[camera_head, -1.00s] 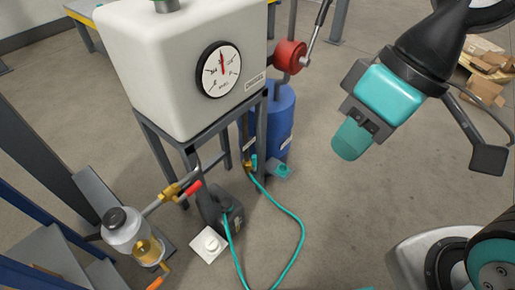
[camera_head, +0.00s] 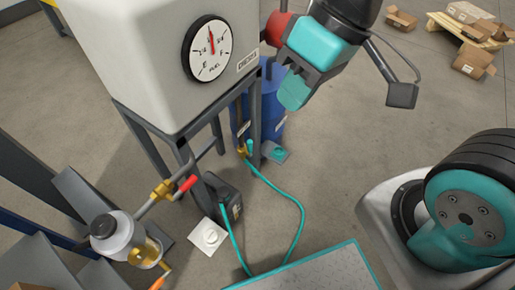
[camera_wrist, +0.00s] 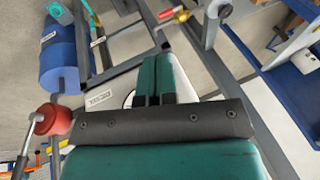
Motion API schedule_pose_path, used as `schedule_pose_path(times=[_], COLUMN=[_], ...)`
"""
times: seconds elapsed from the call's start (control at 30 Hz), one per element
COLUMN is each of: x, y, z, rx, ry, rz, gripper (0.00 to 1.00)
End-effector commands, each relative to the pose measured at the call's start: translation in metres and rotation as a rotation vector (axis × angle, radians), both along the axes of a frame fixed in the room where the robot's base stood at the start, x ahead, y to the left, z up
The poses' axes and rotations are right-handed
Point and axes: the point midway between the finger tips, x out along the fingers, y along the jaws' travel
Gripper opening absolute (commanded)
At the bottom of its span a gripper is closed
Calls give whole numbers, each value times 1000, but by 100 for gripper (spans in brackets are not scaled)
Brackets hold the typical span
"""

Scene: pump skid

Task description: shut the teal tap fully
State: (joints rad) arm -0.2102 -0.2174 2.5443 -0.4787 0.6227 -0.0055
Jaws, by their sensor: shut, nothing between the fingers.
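The teal tap (camera_head: 249,147) is a small teal lever on a brass fitting below the white tank, beside a leg of its stand. The lever is small here and its exact angle is hard to tell. A teal hose (camera_head: 296,205) runs from the fitting down to the floor. My gripper (camera_head: 293,92) is shut and empty, above and to the right of the tap, well apart from it. In the wrist view my gripper (camera_wrist: 155,80) shows its two fingers together, with the tank behind them.
The white tank (camera_head: 150,70) bears a round gauge (camera_head: 211,49). A blue barrel (camera_head: 270,125) stands behind the tap, partly hidden by my gripper.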

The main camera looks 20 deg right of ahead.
Motion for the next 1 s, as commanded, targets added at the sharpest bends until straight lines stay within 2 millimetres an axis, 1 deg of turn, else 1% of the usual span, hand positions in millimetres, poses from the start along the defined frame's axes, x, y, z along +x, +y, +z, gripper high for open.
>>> schedule_pose_path(times=[0.03,0.07,0.1,0.17,0.2,0.27,0.3,0.37,0.4,0.5,0.6,0.7,0.8,1.0], x=[18,31,49,77,95,121,136,155,165,184,195,200,201,201], y=[-2,-3,-5,-12,-18,-30,-39,-53,-62,-84,-100,-109,-112,-112], z=[-45,-63,-91,-136,-166,-210,-239,-279,-304,-353,-385,-400,-403,-402], rx=[17,32,51,79,96,119,130,145,152,163,168,168,169,169], ry=[6,2,-6,-21,-34,-56,-71,-93,-109,-144,-171,-188,-194,-194], rz=[-56,-92,-146,-235,-296,-386,-443,-524,-574,-676,-745,-781,-794,-793], gripper=[0,0,0,0,0,0,0,0,0,0,0,0,0,0])
